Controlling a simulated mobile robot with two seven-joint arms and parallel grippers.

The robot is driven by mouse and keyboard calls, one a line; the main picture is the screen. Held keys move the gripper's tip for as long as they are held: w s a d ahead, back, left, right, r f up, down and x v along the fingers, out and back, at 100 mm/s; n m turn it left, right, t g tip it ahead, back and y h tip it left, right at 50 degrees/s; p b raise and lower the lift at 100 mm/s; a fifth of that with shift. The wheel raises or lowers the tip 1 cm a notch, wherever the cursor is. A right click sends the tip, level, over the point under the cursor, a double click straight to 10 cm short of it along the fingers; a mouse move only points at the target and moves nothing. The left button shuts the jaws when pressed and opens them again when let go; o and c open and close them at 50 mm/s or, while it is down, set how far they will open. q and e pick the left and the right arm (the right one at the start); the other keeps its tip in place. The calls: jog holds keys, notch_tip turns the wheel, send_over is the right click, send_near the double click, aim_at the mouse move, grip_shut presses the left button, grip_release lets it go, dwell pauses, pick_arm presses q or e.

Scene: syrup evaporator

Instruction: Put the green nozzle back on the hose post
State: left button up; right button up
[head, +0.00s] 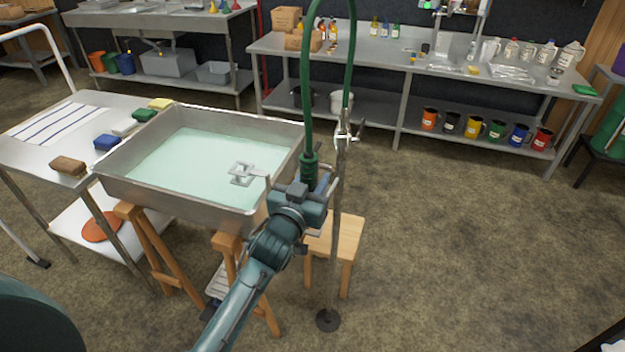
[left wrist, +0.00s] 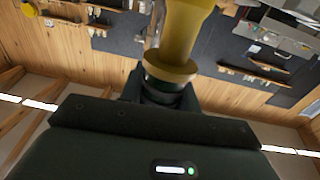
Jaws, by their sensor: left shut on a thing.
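The green nozzle (head: 308,168) hangs at the end of a green hose (head: 307,90) that arches up out of the head view. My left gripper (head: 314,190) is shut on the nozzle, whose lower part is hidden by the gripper. The hose post (head: 336,235) is a thin upright metal pole just right of the gripper, with a metal bracket (head: 345,138) above it. In the picture the nozzle is beside the post; I cannot tell whether they touch. In the left wrist view a yellow flanged piece (left wrist: 180,45) stands beyond the dark gripper body. My right gripper is not in view.
A steel pan (head: 150,195) of pale green liquid on wooden legs is left of the gripper. A wooden stool (head: 347,232) stands behind the post, whose round base (head: 327,320) is on the floor. A side table with sponges stands left.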

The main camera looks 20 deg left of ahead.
pick_arm(q)
jog(key=shift+d+r, duration=0.1)
jog(key=shift+d, duration=0.15)
jog(key=shift+f, duration=0.3)
jog(key=shift+f+b, duration=0.35)
jog(key=shift+f, duration=0.05)
jog(key=shift+f, duration=0.25)
dwell(0.5)
jog(key=shift+f+b, duration=0.6)
jog(key=shift+f, duration=0.1)
jog(key=shift+f, duration=0.3)
jog(key=shift+f+b, duration=0.45)
jog(key=shift+f, duration=0.1)
dwell(0.7)
